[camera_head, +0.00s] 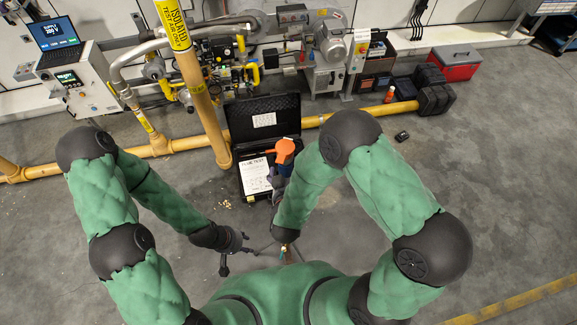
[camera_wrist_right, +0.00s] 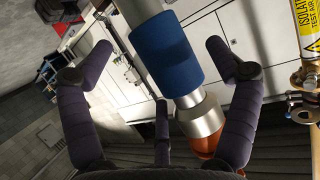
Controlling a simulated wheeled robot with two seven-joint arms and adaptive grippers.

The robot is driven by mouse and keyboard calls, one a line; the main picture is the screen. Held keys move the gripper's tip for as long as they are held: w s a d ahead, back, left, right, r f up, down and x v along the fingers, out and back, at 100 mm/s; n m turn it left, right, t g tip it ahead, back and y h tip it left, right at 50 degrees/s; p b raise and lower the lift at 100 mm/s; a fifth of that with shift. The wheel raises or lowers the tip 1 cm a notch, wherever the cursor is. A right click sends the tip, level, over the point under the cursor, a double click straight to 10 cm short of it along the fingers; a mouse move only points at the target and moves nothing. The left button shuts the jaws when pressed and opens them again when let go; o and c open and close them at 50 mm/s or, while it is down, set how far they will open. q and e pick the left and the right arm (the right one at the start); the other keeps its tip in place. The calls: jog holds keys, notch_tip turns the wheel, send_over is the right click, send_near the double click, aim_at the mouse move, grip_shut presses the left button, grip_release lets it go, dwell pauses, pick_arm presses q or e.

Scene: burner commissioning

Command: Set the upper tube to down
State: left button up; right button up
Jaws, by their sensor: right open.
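A tube with a blue sleeve (camera_wrist_right: 166,55), a bare silver section (camera_wrist_right: 200,118) and an orange lower end fills the middle of the right wrist view, slightly tilted. I cannot tell for sure that it is the upper tube. My right gripper (camera_wrist_right: 158,85) is open, its dark fingers spread on both sides of the blue sleeve; I see no clear contact.
Thin dark stand legs spread on the floor around the right wrist. A yellow post (camera_head: 202,100) and floor pipe (camera_head: 185,145) stand left and behind.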

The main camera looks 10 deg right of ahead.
jog(key=shift+x, duration=1.35)
jog(key=c, duration=1.7)
jog(key=shift+s+f+b, duration=0.1)
jog(key=shift+f+b, duration=0.4)
jog(key=shift+f, duration=0.05)
notch_tip(320, 180, down, 18)
jog(key=b, duration=1.5)
jog(key=shift+s, duration=0.1)
jog(key=shift+c, duration=0.2)
jog(key=o, duration=1.7)
jog(key=shift+r, duration=0.15)
jog(key=shift+o, duration=0.2)
